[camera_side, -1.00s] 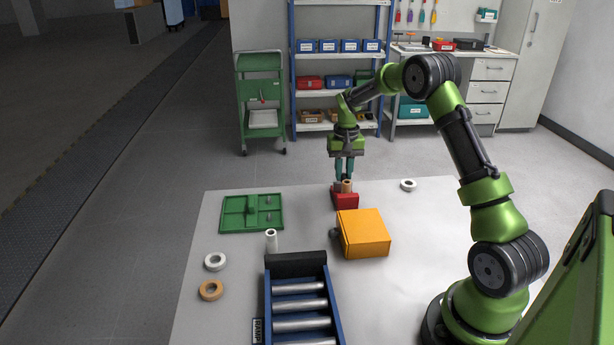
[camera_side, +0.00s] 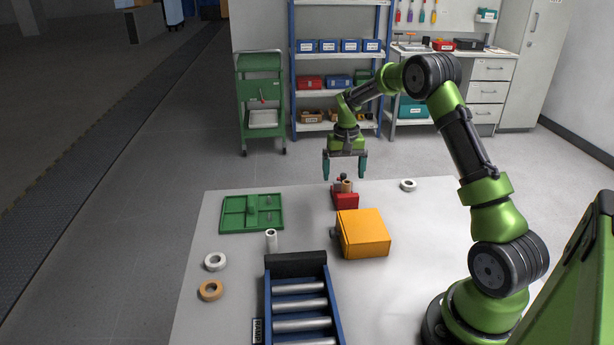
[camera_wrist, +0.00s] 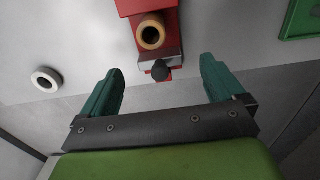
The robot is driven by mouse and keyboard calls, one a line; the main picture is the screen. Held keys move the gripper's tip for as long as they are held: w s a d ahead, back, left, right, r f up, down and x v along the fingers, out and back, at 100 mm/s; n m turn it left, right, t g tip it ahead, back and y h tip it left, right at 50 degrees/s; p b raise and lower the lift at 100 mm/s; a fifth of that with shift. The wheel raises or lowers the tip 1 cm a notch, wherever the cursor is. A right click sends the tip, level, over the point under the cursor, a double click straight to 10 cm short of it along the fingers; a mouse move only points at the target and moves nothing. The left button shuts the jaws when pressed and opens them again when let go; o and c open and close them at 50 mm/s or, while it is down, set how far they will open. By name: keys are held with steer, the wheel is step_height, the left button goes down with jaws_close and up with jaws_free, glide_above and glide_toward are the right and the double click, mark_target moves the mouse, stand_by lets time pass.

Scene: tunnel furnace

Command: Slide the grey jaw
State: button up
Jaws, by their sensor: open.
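The red vise-like fixture (camera_side: 345,202) stands on the far part of the table, with a tan ring or tube (camera_side: 347,186) upright in it. In the wrist view the red body (camera_wrist: 146,8) is at the top, with the tan ring (camera_wrist: 151,34) at its near end. A grey jaw (camera_wrist: 158,57) with a dark round knob (camera_wrist: 160,71) is on the ring's near side. My gripper (camera_side: 345,176) is above and just behind the fixture, fingers wide apart and empty. In the wrist view its teal fingertips (camera_wrist: 163,78) lie either side of the knob, not touching it.
An orange box (camera_side: 364,233) stands close in front of the fixture. A green tray (camera_side: 236,225) lies to the left. A white roll (camera_side: 408,185) lies to the right. A roller conveyor (camera_side: 300,300) is at the front. The table between tray and fixture is clear.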

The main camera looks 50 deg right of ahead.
mark_target(344, 174)
steer(key=shift+r, duration=3.5)
